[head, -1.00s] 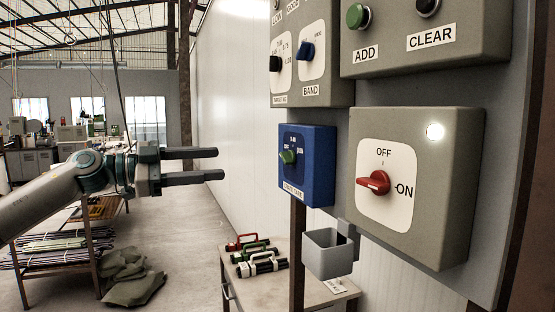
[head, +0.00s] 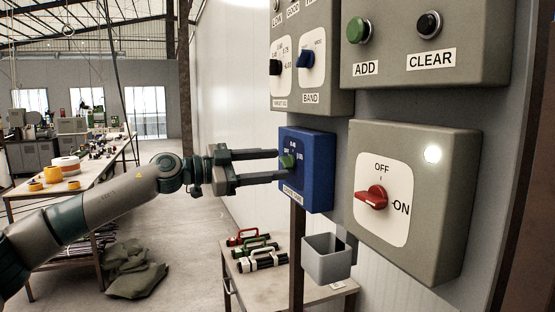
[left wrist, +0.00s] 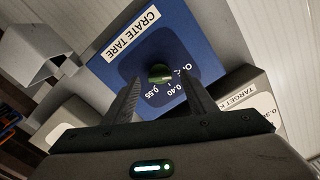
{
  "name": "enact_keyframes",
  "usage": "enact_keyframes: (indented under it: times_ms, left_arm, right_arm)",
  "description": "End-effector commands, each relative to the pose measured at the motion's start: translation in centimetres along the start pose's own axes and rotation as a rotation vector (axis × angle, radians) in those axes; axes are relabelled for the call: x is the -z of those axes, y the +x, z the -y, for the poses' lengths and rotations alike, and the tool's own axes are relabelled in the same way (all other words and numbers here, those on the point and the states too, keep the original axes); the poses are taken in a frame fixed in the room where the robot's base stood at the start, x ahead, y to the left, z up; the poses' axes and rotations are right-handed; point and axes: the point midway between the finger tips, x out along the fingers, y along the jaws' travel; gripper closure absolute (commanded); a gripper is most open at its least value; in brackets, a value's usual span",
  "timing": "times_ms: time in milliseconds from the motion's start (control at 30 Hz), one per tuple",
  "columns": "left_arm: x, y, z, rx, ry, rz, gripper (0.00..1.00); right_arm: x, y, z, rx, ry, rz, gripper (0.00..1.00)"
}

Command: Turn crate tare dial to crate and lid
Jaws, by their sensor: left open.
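In the left wrist view the knob lies between and just beyond the fingertips (left wrist: 149,84). I cannot tell whether they touch it. My right gripper is not in view.
A grey box with a red OFF/ON switch (head: 371,197) is at the right. The BAND knob (head: 305,60) and ADD button (head: 358,24) are above. A grey bin (head: 327,258) hangs below the blue box. A small table (head: 270,285) holds several handled items.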

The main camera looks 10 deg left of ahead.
Motion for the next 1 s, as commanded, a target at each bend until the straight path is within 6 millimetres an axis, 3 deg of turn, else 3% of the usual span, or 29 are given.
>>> enact_keyframes:
  times_ms: [200,533,700,733,1000]
  left_arm:
    - [0.0,1.6,0.0,0.000,0.001,0.001,0.48]
    - [0.0,1.9,0.0,0.000,0.001,0.001,0.48]
    - [0.0,1.9,0.0,0.000,0.001,0.001,0.87]
    - [0.0,1.8,0.0,0.000,0.001,0.000,0.90]
    - [0.0,1.8,0.0,0.000,0.013,0.000,0.90]
  right_arm:
    - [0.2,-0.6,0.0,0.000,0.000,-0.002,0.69]
    - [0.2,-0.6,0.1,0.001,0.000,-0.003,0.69]
    - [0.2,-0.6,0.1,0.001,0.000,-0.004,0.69]
    - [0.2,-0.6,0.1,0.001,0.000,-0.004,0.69]
    - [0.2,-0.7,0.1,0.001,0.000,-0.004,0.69]
